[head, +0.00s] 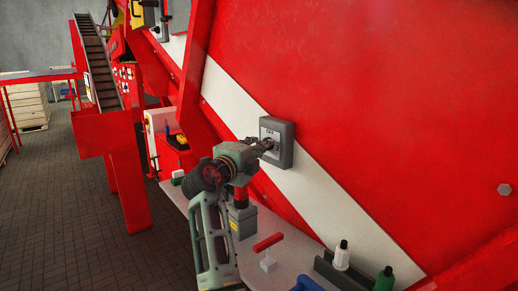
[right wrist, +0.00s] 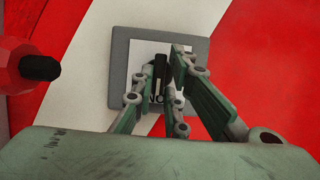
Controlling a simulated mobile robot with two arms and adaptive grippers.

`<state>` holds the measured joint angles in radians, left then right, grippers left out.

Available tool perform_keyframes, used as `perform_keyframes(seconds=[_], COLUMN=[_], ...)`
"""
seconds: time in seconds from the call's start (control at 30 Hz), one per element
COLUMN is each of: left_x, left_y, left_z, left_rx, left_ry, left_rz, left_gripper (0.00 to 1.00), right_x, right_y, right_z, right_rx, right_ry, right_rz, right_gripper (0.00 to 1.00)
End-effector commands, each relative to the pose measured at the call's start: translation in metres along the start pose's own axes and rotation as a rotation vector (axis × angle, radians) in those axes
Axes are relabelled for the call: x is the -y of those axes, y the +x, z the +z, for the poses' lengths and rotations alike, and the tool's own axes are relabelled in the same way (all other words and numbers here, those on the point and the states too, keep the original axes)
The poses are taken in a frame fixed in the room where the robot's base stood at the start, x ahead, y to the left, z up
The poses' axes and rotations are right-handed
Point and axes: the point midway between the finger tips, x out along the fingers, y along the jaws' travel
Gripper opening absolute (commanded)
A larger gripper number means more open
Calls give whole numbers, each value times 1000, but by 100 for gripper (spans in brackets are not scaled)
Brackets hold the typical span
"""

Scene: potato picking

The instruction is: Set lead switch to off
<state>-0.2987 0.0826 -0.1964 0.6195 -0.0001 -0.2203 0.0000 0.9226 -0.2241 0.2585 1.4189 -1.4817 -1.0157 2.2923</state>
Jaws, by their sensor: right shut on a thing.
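The lead switch is a grey box (head: 287,140) with a white face plate, fixed on the white diagonal stripe of the red machine wall. My right gripper (head: 267,144) reaches it from the left in the head view. In the right wrist view the box (right wrist: 120,60) is straight ahead. The fingers of my right gripper (right wrist: 162,75) are shut on the black switch knob (right wrist: 163,70) in the middle of the plate. The fingers cover much of the plate. Lettering shows partly beside them, so the knob's setting is hard to read. My left gripper is not in view.
Below the switch a grey shelf (head: 285,262) holds a red-handled tool (head: 268,242), a white bottle (head: 341,256) and a green bottle (head: 384,279). A conveyor (head: 95,60) and wooden crates (head: 28,105) stand at the left. The dark paved floor (head: 80,190) is clear there.

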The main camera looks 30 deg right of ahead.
Motion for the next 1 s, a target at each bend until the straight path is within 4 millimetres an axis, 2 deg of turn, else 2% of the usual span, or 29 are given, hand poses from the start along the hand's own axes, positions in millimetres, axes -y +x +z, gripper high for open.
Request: perform_keyframes(seconds=[0.2, 0.77, 1.0], left_x=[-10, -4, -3], left_y=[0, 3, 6], left_z=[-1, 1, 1], left_rx=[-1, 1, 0], left_ry=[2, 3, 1], left_rz=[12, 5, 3], left_gripper=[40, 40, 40], right_x=[-3, -2, -1], right_y=[0, 1, 1], right_z=[0, 0, 0], right_rx=[-1, -1, -1], right_ry=[-4, -67, -154], right_rz=[6, 35, 71], right_gripper=[0, 0, 0])
